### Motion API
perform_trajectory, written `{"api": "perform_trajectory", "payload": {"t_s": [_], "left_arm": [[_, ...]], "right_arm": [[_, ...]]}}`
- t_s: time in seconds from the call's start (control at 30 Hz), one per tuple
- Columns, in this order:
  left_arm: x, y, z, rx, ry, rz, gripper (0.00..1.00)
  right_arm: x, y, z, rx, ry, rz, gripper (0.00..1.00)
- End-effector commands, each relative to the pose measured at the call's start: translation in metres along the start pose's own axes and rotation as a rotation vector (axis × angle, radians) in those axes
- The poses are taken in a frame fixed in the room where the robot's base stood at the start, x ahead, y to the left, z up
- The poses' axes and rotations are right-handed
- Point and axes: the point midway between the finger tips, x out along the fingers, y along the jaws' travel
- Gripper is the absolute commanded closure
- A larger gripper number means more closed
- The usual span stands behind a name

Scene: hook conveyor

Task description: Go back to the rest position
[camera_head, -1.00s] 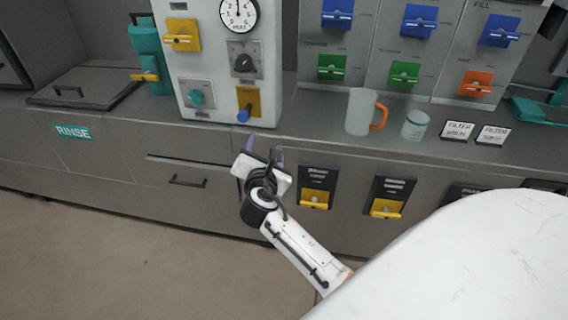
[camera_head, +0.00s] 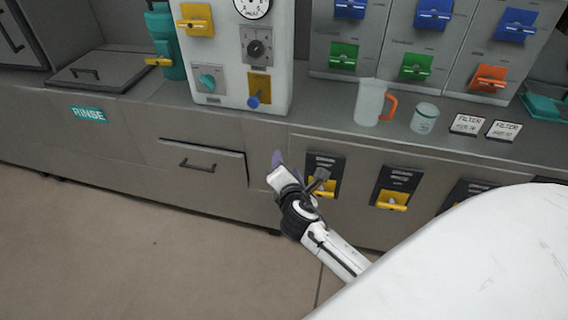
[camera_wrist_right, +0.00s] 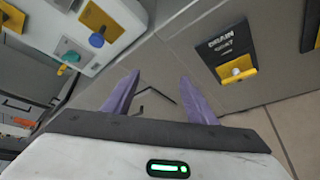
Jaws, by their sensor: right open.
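My right gripper (camera_head: 279,160) is in front of the cabinet, below the counter's front edge, beside a black panel with a yellow lever. In the right wrist view its two purple fingers (camera_wrist_right: 155,95) stand apart with nothing between them. The gripper hides part of that panel's lever (camera_head: 322,187) in the head view. My left gripper is not in view.
The white control box (camera_head: 225,85) with a blue-tipped lever stands on the counter. A drawer handle (camera_head: 197,165) is left of my gripper. The floor is clear.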

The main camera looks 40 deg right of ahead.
Motion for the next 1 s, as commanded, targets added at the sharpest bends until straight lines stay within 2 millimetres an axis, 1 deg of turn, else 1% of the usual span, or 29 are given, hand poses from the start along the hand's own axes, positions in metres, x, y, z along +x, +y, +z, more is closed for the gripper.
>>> {"api": "perform_trajectory", "payload": {"t_s": [0.27, 0.37, 0.43, 0.47, 0.5, 0.57, 0.6, 0.67, 0.7, 0.77, 0.8, 0.83, 0.9, 1.0], "left_arm": [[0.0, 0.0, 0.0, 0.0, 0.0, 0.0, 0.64], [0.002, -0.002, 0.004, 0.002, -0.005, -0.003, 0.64], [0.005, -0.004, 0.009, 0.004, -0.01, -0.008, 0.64], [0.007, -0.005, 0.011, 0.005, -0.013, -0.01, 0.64], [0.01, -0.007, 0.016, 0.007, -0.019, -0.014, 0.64], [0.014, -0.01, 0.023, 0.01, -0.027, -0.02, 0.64], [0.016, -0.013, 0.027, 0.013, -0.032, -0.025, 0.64], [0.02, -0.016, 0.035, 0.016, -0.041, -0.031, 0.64], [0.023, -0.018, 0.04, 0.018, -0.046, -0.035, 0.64], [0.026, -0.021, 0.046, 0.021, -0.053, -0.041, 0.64], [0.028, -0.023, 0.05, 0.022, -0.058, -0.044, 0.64], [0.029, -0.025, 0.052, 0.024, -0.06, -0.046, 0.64], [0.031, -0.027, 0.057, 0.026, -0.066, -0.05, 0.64], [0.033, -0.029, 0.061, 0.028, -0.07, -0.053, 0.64]], "right_arm": [[-0.001, -0.001, -0.001, 0.006, 0.004, -0.002, 0.48], [-0.008, -0.015, -0.015, 0.081, 0.05, -0.017, 0.48], [-0.022, -0.036, -0.036, 0.205, 0.12, -0.048, 0.48], [-0.03, -0.047, -0.048, 0.277, 0.158, -0.067, 0.48], [-0.044, -0.062, -0.064, 0.391, 0.211, -0.102, 0.48], [-0.069, -0.086, -0.09, 0.584, 0.293, -0.172, 0.48], [-0.088, -0.102, -0.106, 0.721, 0.341, -0.228, 0.48], [-0.118, -0.121, -0.127, 0.929, 0.401, -0.322, 0.48], [-0.138, -0.132, -0.138, 1.066, 0.431, -0.389, 0.48], [-0.167, -0.145, -0.153, 1.259, 0.46, -0.49, 0.48], [-0.184, -0.153, -0.16, 1.375, 0.47, -0.556, 0.48], [-0.196, -0.157, -0.164, 1.454, 0.474, -0.599, 0.48], [-0.217, -0.163, -0.171, 1.604, 0.472, -0.687, 0.48], [-0.234, -0.167, -0.176, 1.727, 0.463, -0.759, 0.48]]}}
